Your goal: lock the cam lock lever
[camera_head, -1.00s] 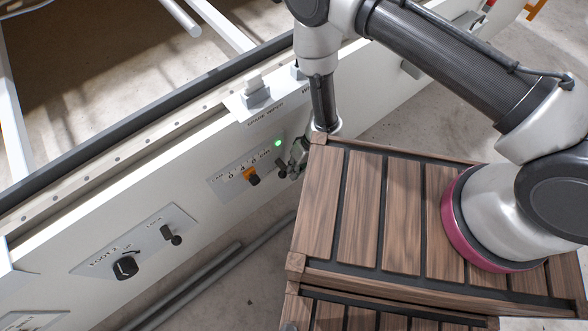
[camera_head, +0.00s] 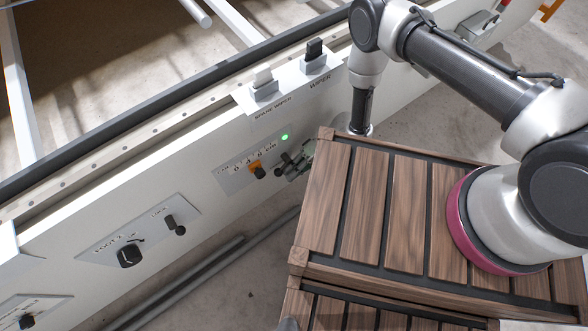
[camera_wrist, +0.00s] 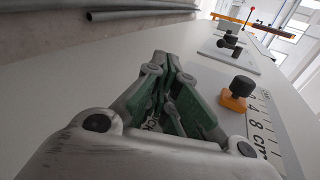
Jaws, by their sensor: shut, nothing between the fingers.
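The cam panel (camera_head: 232,180) is on the white side of the gantry, with a scale, an orange slider with a black knob (camera_head: 258,171) and a lit green lamp (camera_head: 284,137). A dark lever end, seemingly the cam lock lever (camera_head: 279,172), shows just right of the slider. My gripper (camera_head: 288,158) is shut and empty right beside it. I cannot tell if they touch. In the wrist view my gripper (camera_wrist: 167,68) lies close over the panel and covers part of the lock lettering. The lever cannot be made out there; the orange slider (camera_wrist: 236,98) stands to the right.
The foot 2 panel (camera_head: 108,246) has a knob and its own lock lever (camera_head: 175,225), lower left. Spare wiper (camera_head: 264,86) and wiper (camera_head: 315,54) switches sit on the upper ledge. A slatted wooden platform (camera_head: 318,205) stands close at right. A grey pipe (camera_head: 215,275) runs below.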

